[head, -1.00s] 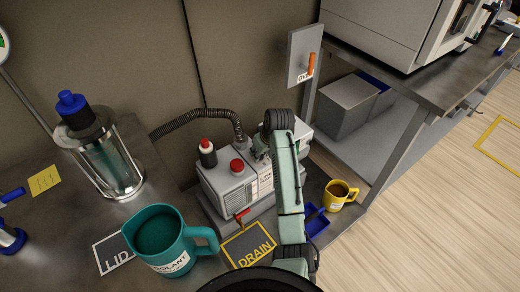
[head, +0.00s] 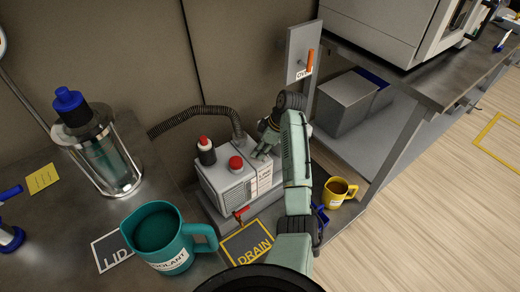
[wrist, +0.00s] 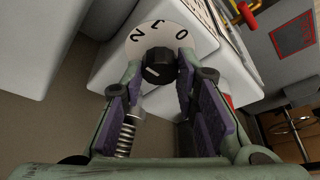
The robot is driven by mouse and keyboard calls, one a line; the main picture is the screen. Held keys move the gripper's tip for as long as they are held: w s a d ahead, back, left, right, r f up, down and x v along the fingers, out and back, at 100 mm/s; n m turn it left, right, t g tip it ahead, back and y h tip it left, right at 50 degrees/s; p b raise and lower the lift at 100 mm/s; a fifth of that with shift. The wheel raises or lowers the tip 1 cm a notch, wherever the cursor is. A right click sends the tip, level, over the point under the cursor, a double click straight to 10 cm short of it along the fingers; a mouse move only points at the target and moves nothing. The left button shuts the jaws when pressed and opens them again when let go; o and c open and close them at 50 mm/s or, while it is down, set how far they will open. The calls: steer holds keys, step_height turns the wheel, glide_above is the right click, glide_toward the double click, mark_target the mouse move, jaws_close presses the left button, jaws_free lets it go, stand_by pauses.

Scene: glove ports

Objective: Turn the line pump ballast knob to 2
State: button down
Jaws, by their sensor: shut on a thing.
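The line pump (head: 226,190) is a pale grey box in a tray below the wall, with a red cap and a black-and-red bottle on top. In the wrist view its ballast knob (wrist: 158,64) is black and round, on a white dial (wrist: 203,40) marked 0, 1 and 2. A pale mark shows on the knob's lower left; I cannot tell which number the knob is set to. My gripper (wrist: 160,80) is shut on the knob, one finger on each side. In the head view my gripper (head: 265,146) is at the pump's far right end and the knob is hidden.
A ribbed hose (head: 190,116) rises behind the pump. A red drain lever (head: 240,213) is at its front. A teal coolant jug (head: 165,236) stands front left, a yellow mug (head: 337,192) right of my arm. A bench leg (head: 392,160) stands further right.

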steer(key=shift+n, duration=0.4)
steer(key=c, duration=1.3)
jaws_free()
steer(key=shift+v, duration=6)
